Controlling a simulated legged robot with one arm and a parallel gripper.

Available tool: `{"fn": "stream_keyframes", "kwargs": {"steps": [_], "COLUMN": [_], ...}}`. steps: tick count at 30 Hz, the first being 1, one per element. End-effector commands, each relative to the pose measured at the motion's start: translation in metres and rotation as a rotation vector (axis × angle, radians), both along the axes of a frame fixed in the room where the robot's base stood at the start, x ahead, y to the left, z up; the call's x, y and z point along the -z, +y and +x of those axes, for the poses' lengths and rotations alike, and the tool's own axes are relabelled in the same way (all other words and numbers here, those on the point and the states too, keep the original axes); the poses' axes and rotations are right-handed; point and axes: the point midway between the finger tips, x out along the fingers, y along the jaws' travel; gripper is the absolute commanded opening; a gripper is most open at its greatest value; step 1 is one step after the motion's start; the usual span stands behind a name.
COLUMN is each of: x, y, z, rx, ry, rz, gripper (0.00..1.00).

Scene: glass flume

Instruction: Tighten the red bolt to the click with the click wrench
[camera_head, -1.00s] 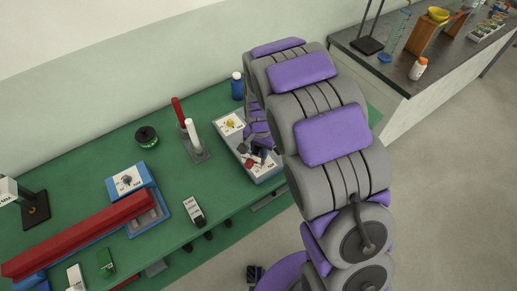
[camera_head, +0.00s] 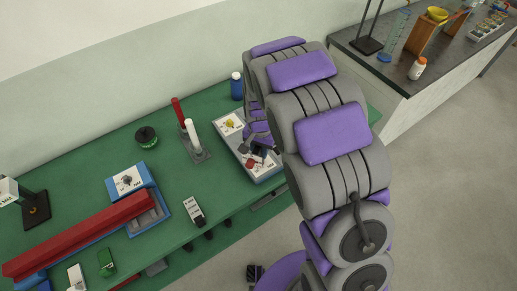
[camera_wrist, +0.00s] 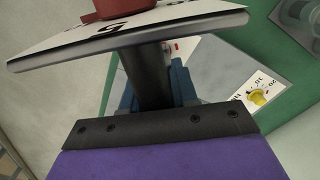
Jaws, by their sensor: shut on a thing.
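In the head view my gripper (camera_head: 259,146) is over the grey tray at the bench's right end, largely hidden by my arm. In the wrist view a dark shaft (camera_wrist: 150,75) runs up from my gripper to a tilted white plate (camera_wrist: 190,25) with a dark marking. A red round piece (camera_wrist: 122,8) stands on that plate, cut off by the frame. My gripper is shut on a dark-shafted tool; I cannot tell whether it is the click wrench. The red bolt cannot be made out for certain. A yellow knob (camera_wrist: 258,97) sits on a white numbered scale to the right.
The tray (camera_head: 264,180) is on the green bench (camera_head: 85,165). A rack (camera_head: 195,153) with upright red and white rods stands left of it, and a blue bottle (camera_head: 237,88) behind. A long red bar (camera_head: 85,235) lies left.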

Motion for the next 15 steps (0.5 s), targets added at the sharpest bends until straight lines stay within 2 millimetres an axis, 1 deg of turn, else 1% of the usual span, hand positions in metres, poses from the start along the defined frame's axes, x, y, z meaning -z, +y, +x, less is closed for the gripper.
{"fn": "stream_keyframes", "kwargs": {"steps": [15], "x": [-0.023], "y": [0.001], "z": [0.002], "rx": [0.000], "ry": [-0.003], "rz": [-0.001], "gripper": [0.00]}}
